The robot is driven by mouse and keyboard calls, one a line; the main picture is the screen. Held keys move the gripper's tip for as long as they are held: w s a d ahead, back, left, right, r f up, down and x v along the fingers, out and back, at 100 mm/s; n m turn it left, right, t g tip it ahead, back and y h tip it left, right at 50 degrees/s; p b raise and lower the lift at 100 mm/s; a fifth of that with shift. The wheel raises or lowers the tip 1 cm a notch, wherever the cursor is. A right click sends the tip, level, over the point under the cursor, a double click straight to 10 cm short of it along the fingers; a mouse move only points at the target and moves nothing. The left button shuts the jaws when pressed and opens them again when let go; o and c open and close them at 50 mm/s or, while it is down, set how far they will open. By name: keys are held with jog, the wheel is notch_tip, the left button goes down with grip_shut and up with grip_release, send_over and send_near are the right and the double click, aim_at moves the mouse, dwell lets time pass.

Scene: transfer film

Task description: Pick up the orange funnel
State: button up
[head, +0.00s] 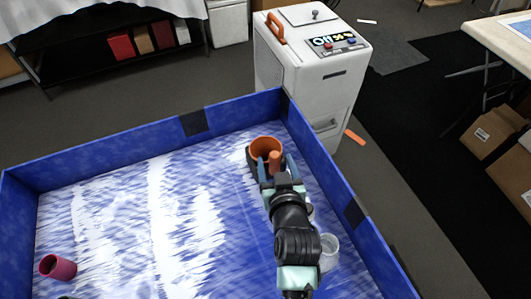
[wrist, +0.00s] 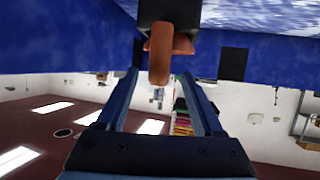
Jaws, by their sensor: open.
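The orange funnel (head: 262,148) is near the far right corner of the blue-walled tray, its round mouth facing up toward the head camera. A dark block sits around or against its lower left side. An orange stub (head: 274,158) rises in front of the mouth. In the wrist view, an orange rounded piece (wrist: 160,55) hangs below a dark block (wrist: 168,12), between the finger tips. My gripper (head: 275,166) is open, with its blue fingers on either side of the stub. Whether they touch it I cannot tell. The fingers also show in the wrist view (wrist: 162,72).
The tray's blue walls (head: 335,175) rise close by on the right and far sides. A clear cup (head: 329,249) stands beside my arm. A magenta cup (head: 58,267) lies at lower left. The tray's middle is clear. A white machine (head: 305,75) stands beyond the far corner.

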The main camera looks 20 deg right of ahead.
jog(key=shift+x, duration=1.45)
jog(key=shift+d, duration=0.1)
grip_shut()
